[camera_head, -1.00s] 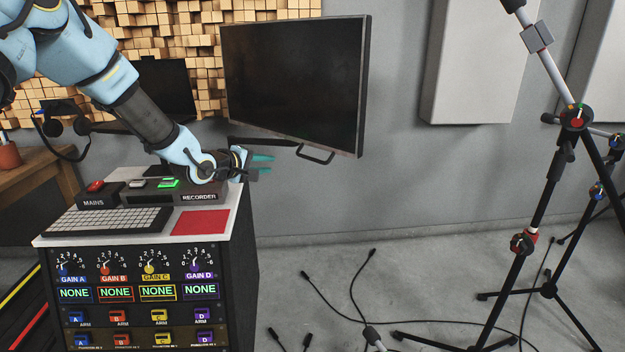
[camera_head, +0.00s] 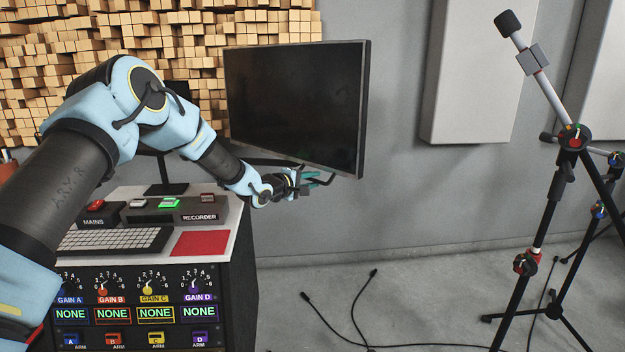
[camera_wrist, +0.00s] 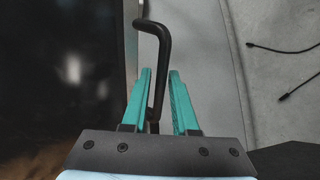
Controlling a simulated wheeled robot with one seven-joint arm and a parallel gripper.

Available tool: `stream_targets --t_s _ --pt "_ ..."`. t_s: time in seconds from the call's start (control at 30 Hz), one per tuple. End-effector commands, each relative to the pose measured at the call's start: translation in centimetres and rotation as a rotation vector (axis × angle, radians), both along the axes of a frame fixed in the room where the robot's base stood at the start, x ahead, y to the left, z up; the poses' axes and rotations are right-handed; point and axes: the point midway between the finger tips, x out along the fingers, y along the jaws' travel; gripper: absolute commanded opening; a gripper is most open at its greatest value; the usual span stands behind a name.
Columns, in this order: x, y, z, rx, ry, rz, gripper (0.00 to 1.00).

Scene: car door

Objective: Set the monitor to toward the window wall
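My gripper (camera_head: 318,178) is at that handle, below the screen. In the wrist view its teal fingers (camera_wrist: 160,72) stand apart with the handle bar between them. A gap shows on the right side of the bar; contact on the left is unclear.
The console (camera_head: 228,240) with keyboard, recorder and gain dials stands below left. A microphone stand (camera_head: 548,190) is at the right. Cables (camera_head: 365,300) lie on the floor.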

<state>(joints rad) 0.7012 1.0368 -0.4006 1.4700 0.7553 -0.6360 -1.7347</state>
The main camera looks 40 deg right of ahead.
Motion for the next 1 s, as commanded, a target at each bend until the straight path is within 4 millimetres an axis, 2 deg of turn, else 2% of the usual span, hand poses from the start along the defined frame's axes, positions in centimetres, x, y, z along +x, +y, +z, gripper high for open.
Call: stream_targets --t_s 0.27,0.53,1.0 --pt "0.07 -0.16 -0.08 0.001 -0.001 0.001 0.27" --pt "0.08 -0.14 -0.07 0.001 -0.001 0.001 0.0" --pt "0.08 -0.11 -0.1 0.002 -0.001 0.001 0.0"
